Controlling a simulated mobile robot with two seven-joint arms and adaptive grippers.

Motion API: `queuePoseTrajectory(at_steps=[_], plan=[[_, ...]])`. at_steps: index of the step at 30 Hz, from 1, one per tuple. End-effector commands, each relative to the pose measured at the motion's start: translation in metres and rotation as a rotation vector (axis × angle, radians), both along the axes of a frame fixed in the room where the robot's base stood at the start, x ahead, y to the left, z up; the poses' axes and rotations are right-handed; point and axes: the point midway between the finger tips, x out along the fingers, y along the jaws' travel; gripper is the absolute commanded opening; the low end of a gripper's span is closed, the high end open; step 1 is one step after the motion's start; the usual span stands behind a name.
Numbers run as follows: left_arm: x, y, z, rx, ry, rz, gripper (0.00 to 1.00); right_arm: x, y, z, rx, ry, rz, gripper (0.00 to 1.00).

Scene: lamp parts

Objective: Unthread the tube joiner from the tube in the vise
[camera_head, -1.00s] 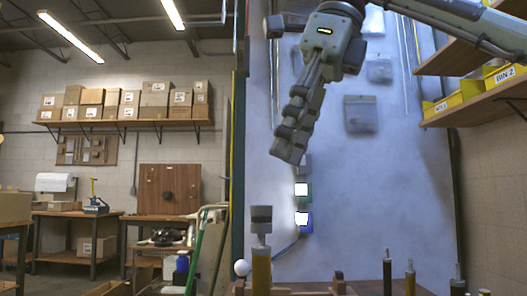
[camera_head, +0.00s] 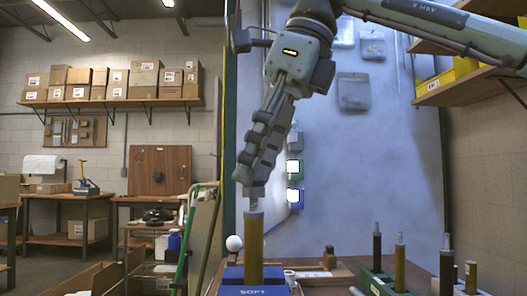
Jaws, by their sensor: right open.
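A brass-coloured tube (camera_head: 252,243) stands upright in the blue vise (camera_head: 252,290) at the bottom of the view, left of centre. The narrow grey tube joiner (camera_head: 252,204) shows at the tube's top; its upper part is hidden by my right gripper. My right gripper (camera_head: 251,188) points down from above, with its fingertips right over the tube's top and around or in front of the joiner. It is open. Whether the fingers touch the joiner cannot be seen. My left gripper is not in view.
On the bench at right, several upright tubes (camera_head: 400,267) stand in a green holder (camera_head: 376,284). A white ball (camera_head: 234,243) is close left of the tube. A wooden tray (camera_head: 322,275) lies behind the vise. Shelves with yellow bins (camera_head: 446,82) are at upper right.

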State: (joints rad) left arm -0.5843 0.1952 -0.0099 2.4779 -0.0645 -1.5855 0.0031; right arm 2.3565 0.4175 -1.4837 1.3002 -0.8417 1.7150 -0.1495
Motion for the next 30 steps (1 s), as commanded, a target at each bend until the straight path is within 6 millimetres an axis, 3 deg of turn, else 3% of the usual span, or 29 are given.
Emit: queuePoseTrajectory(at_steps=[4,15,16,17,22,30], plan=[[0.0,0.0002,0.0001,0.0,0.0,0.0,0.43,0.0001,-0.0002,0.0001,0.0,0.0,0.0,0.44],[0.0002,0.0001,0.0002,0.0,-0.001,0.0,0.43,0.0001,-0.0002,0.0004,0.0,0.0,0.0,0.0],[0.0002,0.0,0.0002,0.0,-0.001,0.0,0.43,0.0001,-0.0002,0.0004,0.0,0.0,0.0,0.0],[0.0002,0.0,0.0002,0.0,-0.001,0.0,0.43,0.0001,-0.0002,0.0004,0.0,0.0,0.0,0.19],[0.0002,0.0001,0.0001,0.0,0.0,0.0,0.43,0.0001,-0.0002,0.0005,0.0,0.0,0.0,0.0],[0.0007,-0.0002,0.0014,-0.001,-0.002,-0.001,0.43,0.0003,-0.0002,0.001,0.0,0.0,0.01,0.0]])
